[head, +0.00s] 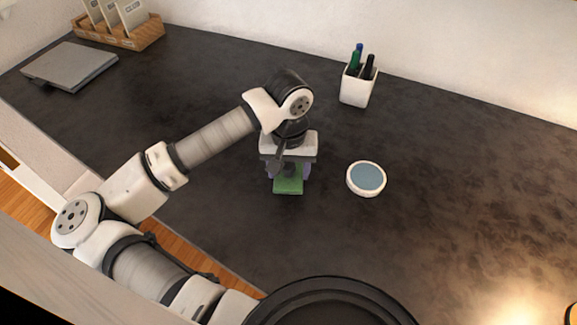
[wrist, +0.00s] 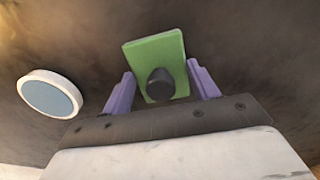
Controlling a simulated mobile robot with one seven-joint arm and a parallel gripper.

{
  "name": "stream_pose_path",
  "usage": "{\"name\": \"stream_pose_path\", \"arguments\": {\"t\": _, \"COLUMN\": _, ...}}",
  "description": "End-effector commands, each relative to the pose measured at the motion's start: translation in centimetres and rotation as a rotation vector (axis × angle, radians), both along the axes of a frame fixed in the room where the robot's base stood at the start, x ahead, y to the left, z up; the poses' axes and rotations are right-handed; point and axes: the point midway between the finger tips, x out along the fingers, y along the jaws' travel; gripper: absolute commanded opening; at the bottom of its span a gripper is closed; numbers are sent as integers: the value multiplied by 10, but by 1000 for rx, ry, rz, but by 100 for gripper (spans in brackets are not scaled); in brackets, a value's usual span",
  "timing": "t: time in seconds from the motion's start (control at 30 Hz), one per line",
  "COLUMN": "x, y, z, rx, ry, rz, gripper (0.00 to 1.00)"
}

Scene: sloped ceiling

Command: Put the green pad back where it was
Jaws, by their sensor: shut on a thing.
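The green pad (head: 288,186) is a flat rectangle below my gripper (head: 288,174) in the head view, over the dark worktop. In the wrist view the pad (wrist: 152,50) lies between the two purple fingers of my gripper (wrist: 161,88), which are shut on its sides. A dark round knob-like piece (wrist: 160,85) shows in front of the pad; I cannot tell whether it belongs to the pad. The far end of the pad sticks out past the fingers. I cannot tell whether the pad touches the worktop.
A round white dish with a blue-grey top (head: 366,178) stands just right of the pad. A white pen cup (head: 358,84) stands behind it. A closed grey laptop (head: 70,66) and a wooden organizer (head: 120,36) are at the back left.

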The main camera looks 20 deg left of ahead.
Motion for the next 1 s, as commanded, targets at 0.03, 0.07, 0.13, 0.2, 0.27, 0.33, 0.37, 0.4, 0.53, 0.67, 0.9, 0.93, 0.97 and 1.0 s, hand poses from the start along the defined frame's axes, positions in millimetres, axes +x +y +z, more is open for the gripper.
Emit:
{"name": "stream_pose_path", "arguments": {"t": 0.03, "x": 0, "y": 0, "z": 0, "rx": 0, "ry": 0, "rz": 0, "gripper": 38}}
{"name": "stream_pose_path", "arguments": {"t": 0.07, "x": 0, "y": 0, "z": -1, "rx": 0, "ry": 0, "rz": 0, "gripper": 38}}
{"name": "stream_pose_path", "arguments": {"t": 0.13, "x": 0, "y": 0, "z": -3, "rx": 1, "ry": 0, "rz": 0, "gripper": 38}}
{"name": "stream_pose_path", "arguments": {"t": 0.2, "x": 0, "y": 0, "z": -4, "rx": 1, "ry": -1, "rz": 0, "gripper": 38}}
{"name": "stream_pose_path", "arguments": {"t": 0.27, "x": 0, "y": 0, "z": -3, "rx": 1, "ry": -1, "rz": 0, "gripper": 62}}
{"name": "stream_pose_path", "arguments": {"t": 0.33, "x": 0, "y": 0, "z": -2, "rx": 1, "ry": 0, "rz": 0, "gripper": 71}}
{"name": "stream_pose_path", "arguments": {"t": 0.37, "x": 0, "y": 0, "z": -2, "rx": 1, "ry": 0, "rz": 0, "gripper": 75}}
{"name": "stream_pose_path", "arguments": {"t": 0.4, "x": 0, "y": 0, "z": -2, "rx": 1, "ry": 0, "rz": 0, "gripper": 80}}
{"name": "stream_pose_path", "arguments": {"t": 0.53, "x": 0, "y": 0, "z": -2, "rx": 1, "ry": 0, "rz": 0, "gripper": 81}}
{"name": "stream_pose_path", "arguments": {"t": 0.67, "x": 0, "y": 0, "z": -2, "rx": 0, "ry": 0, "rz": 0, "gripper": 81}}
{"name": "stream_pose_path", "arguments": {"t": 0.9, "x": 1, "y": 1, "z": 13, "rx": 3, "ry": -1, "rz": 1, "gripper": 81}}
{"name": "stream_pose_path", "arguments": {"t": 0.93, "x": 1, "y": 1, "z": 19, "rx": 5, "ry": -3, "rz": 1, "gripper": 81}}
{"name": "stream_pose_path", "arguments": {"t": 0.97, "x": 1, "y": 1, "z": 25, "rx": 6, "ry": -1, "rz": 0, "gripper": 81}}
{"name": "stream_pose_path", "arguments": {"t": 1.0, "x": 1, "y": 0, "z": 34, "rx": 5, "ry": -2, "rz": -1, "gripper": 81}}
